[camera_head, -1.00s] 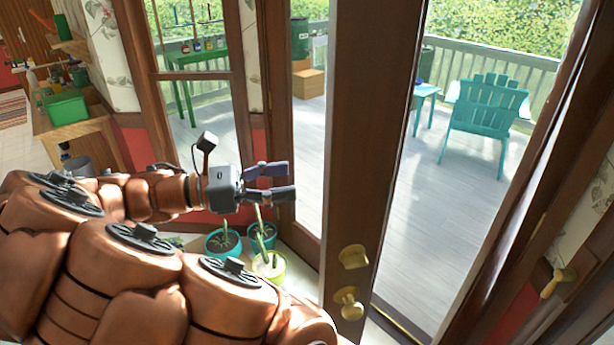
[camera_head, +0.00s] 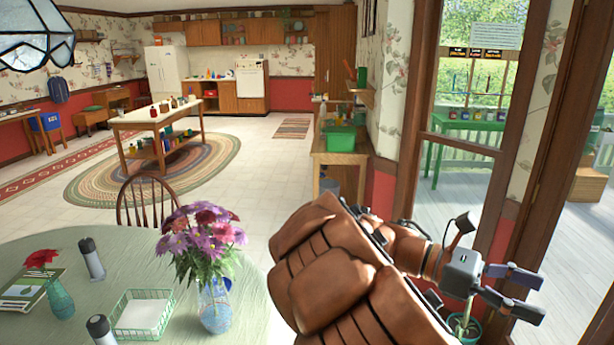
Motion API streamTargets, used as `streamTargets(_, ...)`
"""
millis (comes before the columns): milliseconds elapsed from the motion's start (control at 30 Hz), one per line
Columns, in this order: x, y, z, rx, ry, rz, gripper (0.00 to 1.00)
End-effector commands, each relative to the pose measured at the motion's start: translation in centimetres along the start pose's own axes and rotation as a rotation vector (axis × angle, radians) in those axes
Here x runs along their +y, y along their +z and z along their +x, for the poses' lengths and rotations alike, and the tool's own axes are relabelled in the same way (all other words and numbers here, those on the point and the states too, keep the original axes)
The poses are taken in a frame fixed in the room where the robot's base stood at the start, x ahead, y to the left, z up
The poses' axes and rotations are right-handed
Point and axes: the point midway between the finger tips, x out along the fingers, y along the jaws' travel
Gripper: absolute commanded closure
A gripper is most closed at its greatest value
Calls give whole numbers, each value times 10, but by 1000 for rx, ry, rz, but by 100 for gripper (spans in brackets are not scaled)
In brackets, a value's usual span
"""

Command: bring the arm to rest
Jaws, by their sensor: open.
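My arm, in brown segmented covers, reaches from the bottom middle toward the right in the head view. My gripper (camera_head: 528,294) is at the lower right, in front of the window and door frame. Its two dark fingers are spread apart with nothing between them. A potted plant (camera_head: 463,326) shows just below the gripper, partly hidden by it.
A round table (camera_head: 52,243) at the lower left holds a flower vase (camera_head: 215,305), a white-green basket (camera_head: 142,314) and dark-topped shakers. A wooden stand with a green bin (camera_head: 339,139) is behind my arm. A kitchen island (camera_head: 158,119) stands farther back. The floor between is clear.

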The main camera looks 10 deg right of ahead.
Motion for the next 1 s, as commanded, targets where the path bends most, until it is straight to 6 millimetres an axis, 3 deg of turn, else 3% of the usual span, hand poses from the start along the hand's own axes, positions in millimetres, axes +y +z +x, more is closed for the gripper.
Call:
streamTargets(167,-17,-15,16,134,-19,70,32)
streamTargets(300,-41,-41,30,311,-60,162,32)
streamTargets(467,-69,-75,32,519,-123,265,32)
streamTargets(733,-120,-126,8,860,-276,419,32)
streamTargets(1000,-176,-158,-40,1160,-484,522,32)
